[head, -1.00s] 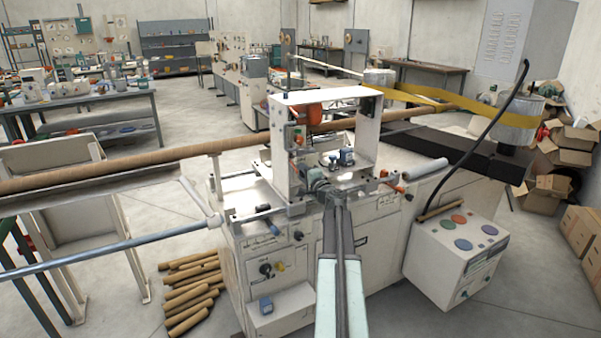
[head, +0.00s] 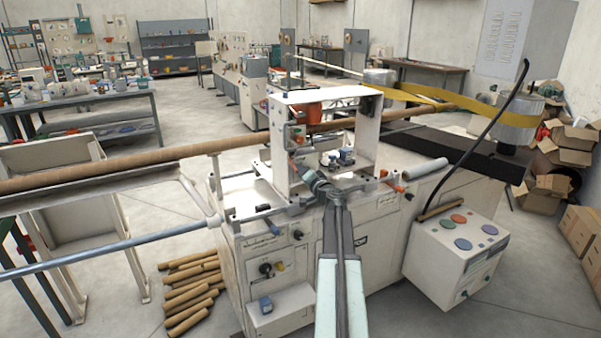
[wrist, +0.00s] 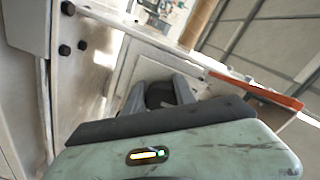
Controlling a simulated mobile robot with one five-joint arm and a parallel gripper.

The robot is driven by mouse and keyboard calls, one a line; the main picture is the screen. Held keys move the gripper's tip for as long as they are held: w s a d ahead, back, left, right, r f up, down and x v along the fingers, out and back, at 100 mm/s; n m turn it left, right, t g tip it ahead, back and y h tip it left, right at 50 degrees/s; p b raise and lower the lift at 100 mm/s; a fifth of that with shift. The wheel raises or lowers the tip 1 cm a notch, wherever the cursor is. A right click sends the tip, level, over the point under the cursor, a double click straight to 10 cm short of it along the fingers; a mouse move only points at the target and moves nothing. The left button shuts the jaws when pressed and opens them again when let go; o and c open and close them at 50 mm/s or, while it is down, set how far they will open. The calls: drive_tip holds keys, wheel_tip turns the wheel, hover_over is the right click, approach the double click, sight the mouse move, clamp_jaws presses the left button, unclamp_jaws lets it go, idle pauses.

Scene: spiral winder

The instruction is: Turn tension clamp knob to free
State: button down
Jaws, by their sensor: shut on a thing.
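In the wrist view a dark rounded knob (wrist: 160,94) sits between the two grey fingers of my gripper (wrist: 159,88). The fingers lie on either side of it, and my gripper is shut on it. The knob's lower part is hidden behind the dark edge of my gripper body, and no pointer or mark on it can be read. In the head view my gripper (head: 298,168) points up and left at the white upright frame (head: 283,172) of the winder. The knob cannot be made out there.
An orange bar (wrist: 258,90) lies right of my gripper in the wrist view. A control box (head: 455,245) stands at right.

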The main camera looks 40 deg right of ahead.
drive_tip(key=shift+a, duration=0.1)
drive_tip(key=c, duration=1)
unclamp_jaws()
drive_tip(key=shift+c, duration=0.2)
drive_tip(key=v, duration=0.7)
drive_tip(key=shift+s, duration=0.4)
